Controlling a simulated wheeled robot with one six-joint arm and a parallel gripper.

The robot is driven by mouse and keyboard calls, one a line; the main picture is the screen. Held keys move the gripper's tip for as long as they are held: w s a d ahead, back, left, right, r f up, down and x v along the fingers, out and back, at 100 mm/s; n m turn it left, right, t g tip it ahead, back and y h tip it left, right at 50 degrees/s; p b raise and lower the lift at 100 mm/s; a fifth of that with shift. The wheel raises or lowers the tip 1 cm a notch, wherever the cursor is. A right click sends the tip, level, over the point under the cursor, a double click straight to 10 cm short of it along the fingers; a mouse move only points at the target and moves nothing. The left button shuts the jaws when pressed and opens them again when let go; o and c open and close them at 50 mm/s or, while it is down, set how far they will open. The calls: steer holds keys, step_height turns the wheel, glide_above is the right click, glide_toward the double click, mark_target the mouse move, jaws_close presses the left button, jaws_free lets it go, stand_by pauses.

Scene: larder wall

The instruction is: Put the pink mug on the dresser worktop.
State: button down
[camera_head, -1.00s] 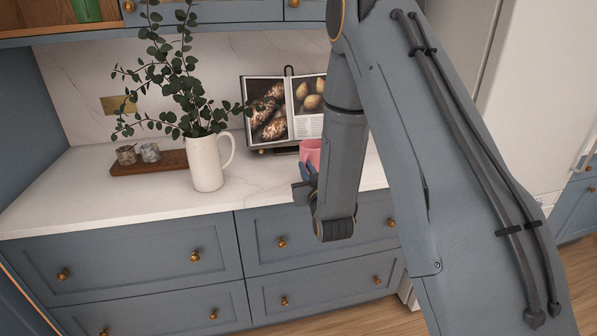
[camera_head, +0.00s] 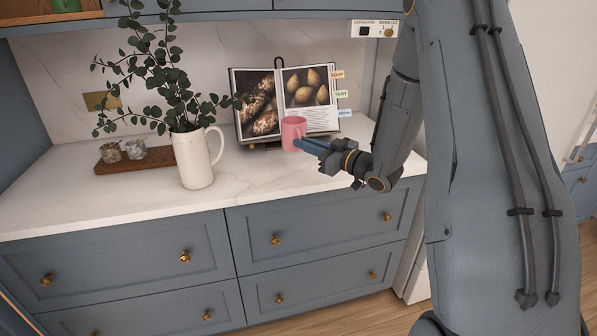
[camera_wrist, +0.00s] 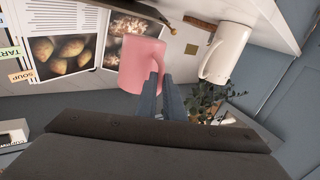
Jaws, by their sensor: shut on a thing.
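The pink mug (camera_head: 293,133) is upright in front of the open cookbook, above or on the dresser worktop (camera_head: 262,190); I cannot tell whether its base touches the surface. My gripper (camera_head: 310,146) comes in from the right, its blue fingers shut on the mug's near side. In the wrist view the pink mug (camera_wrist: 142,64) is at the fingertips (camera_wrist: 158,82) and shows upside down. Part of the mug's right side is hidden by the fingers.
A white jug (camera_head: 198,160) with leafy stems stands to the left. Behind it is a wooden board (camera_head: 115,165) with two small jars. The cookbook (camera_head: 290,98) on its stand is just behind the mug. Bare worktop lies between jug and mug.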

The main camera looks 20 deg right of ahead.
steer(key=shift+f+p, duration=1)
steer(key=shift+f, duration=3.4)
steer(key=shift+f, duration=0.1)
steer(key=c, duration=2.3)
jaws_free()
steer(key=shift+f, duration=0.1)
steer(key=o, duration=0.4)
steer(key=shift+o, duration=0.2)
